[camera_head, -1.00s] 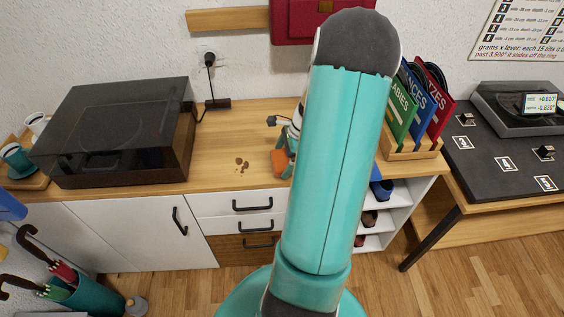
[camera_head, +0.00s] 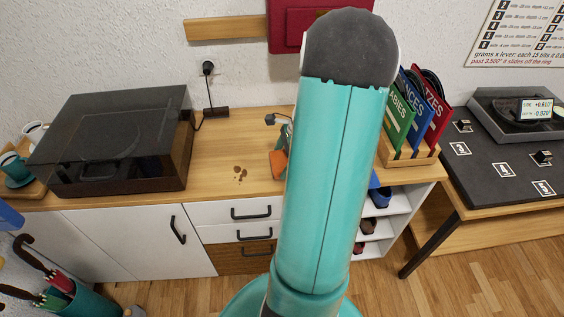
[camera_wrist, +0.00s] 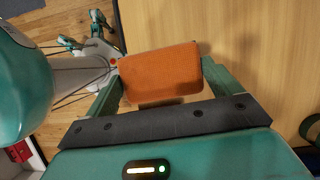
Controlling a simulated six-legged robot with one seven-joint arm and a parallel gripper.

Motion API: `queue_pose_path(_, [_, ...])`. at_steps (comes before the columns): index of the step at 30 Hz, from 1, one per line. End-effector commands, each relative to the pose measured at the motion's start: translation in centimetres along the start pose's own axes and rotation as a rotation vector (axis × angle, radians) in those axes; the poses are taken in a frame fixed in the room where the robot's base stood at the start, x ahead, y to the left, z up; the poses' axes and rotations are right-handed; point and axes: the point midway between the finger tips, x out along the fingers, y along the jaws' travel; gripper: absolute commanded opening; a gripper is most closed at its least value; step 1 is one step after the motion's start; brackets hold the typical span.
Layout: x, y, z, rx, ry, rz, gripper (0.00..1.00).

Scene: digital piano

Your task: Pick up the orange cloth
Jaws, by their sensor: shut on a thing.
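The orange cloth (camera_wrist: 160,73) looks like a folded, rounded block in the wrist view. It sits between the two green fingers of my gripper (camera_wrist: 162,82), which is shut on it. In the head view the cloth (camera_head: 277,165) shows at the left edge of my arm, above the wooden cabinet top (camera_head: 215,150). Most of my gripper is hidden behind my arm there. I cannot tell the exact gap between cloth and cabinet top.
Brown spots (camera_head: 240,174) lie on the cabinet top left of the cloth. A covered turntable (camera_head: 110,140) stands further left. A rack of upright record sleeves (camera_head: 415,115) stands to the right.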

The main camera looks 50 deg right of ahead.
Motion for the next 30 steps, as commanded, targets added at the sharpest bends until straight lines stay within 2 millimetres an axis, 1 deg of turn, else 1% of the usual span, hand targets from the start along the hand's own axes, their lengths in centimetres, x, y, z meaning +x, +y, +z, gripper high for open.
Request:
queue_pose_path(1, [-1.0,0.7,0.3,-0.002,0.003,-0.005,0.68])
queue_pose_path(8, [-4.9,4.2,1.7,-0.002,0.002,-0.005,0.68])
queue_pose_path(9, [-5.2,5.2,1.7,-0.001,0.002,-0.004,0.68])
queue_pose_path(12, [-6.1,7.3,1.8,0.0,0.002,-0.004,0.68])
queue_pose_path(18, [-7.5,10.8,2.2,-0.001,0.0,-0.003,0.68])
queue_pose_path(24, [-8.3,12.5,2.2,-0.001,0.0,-0.001,0.68])
queue_pose_path(30, [-8.5,12.9,2.3,-0.001,0.0,-0.001,0.68])
